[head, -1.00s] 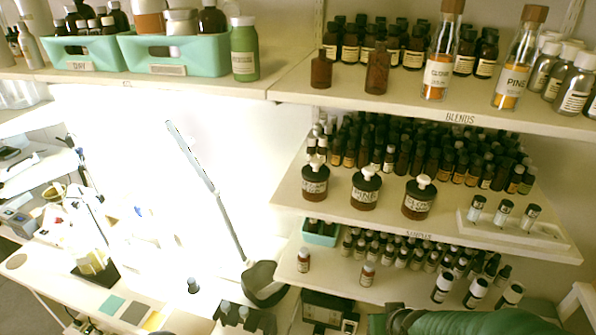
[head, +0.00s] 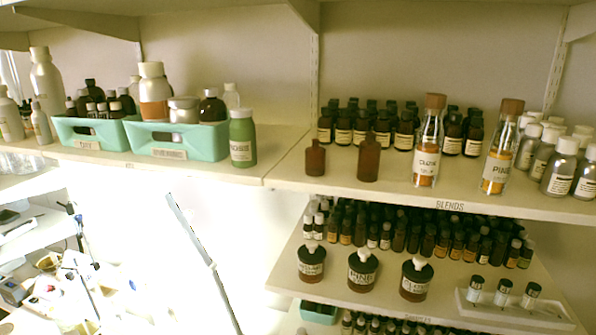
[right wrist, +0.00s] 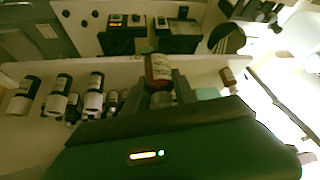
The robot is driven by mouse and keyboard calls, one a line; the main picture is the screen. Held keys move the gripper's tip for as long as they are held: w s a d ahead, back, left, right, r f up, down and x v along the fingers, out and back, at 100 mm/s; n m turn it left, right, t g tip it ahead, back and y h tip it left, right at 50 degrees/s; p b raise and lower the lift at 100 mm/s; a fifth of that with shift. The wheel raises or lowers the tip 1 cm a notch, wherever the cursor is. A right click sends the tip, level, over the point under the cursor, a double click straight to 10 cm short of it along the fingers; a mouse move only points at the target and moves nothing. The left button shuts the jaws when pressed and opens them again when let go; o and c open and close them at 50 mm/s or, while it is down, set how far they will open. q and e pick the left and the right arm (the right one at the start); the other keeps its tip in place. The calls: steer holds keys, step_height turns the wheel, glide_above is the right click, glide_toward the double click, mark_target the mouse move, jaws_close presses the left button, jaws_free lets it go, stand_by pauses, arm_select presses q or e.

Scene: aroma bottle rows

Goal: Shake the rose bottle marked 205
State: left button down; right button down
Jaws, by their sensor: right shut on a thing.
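I cannot tell whether the bottle still touches the shelf. A similar small brown bottle (right wrist: 228,78) stands to its right in that view, apart from the gripper. Neither gripper shows in the head view.
Several white-labelled dark bottles (right wrist: 93,100) stand left of the gripper. In the head view, the upper shelf (head: 285,160) holds green bins (head: 205,143), a green bottle (head: 242,138) and two corked flasks (head: 427,150). Three white-stoppered bottles (head: 362,270) stand on the shelf below.

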steer(key=f, duration=0.4)
steer(key=shift+s+a+f, duration=0.2)
steer(key=shift+s+f, duration=0.05)
steer(key=shift+s, duration=0.15)
steer(key=r, duration=0.2)
steer(key=w+r, duration=0.1)
steer(key=r, duration=0.2)
steer(key=shift+w+d+r, duration=0.1)
steer(key=shift+d+r, duration=0.05)
steer(key=shift+r, duration=0.05)
steer(key=f, duration=0.2)
steer(key=s+f, duration=0.1)
steer(key=f, duration=0.2)
steer(key=shift+s, duration=0.2)
steer(key=shift+w+r, duration=0.1)
steer(key=shift+w, duration=0.4)
steer(key=shift+s, duration=0.15)
